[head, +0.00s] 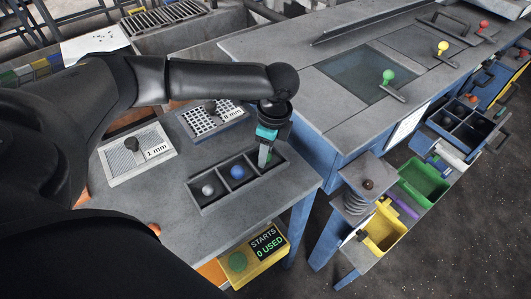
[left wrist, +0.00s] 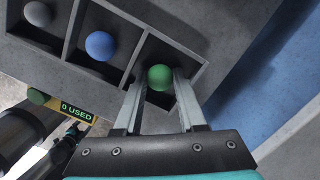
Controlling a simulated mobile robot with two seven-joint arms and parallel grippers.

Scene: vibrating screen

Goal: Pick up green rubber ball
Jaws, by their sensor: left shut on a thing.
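The green rubber ball (left wrist: 159,77) sits between the two fingers of my left gripper (left wrist: 160,90) in the left wrist view. It is at the end compartment of a dark three-part tray (head: 245,191). My left gripper (head: 265,158) reaches down into the right-hand compartment in the head view and is shut on the ball. The fingers mostly hide the ball there. A blue ball (head: 237,171) lies in the middle compartment and a grey ball (head: 207,190) in the left one.
A plate marked 1 mm (head: 135,158) and a mesh screen (head: 212,119) lie on the table behind the tray. A yellow STARTS box (head: 238,262) is below the table edge. A bench with a green-knobbed lever (head: 389,78) stands at the right.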

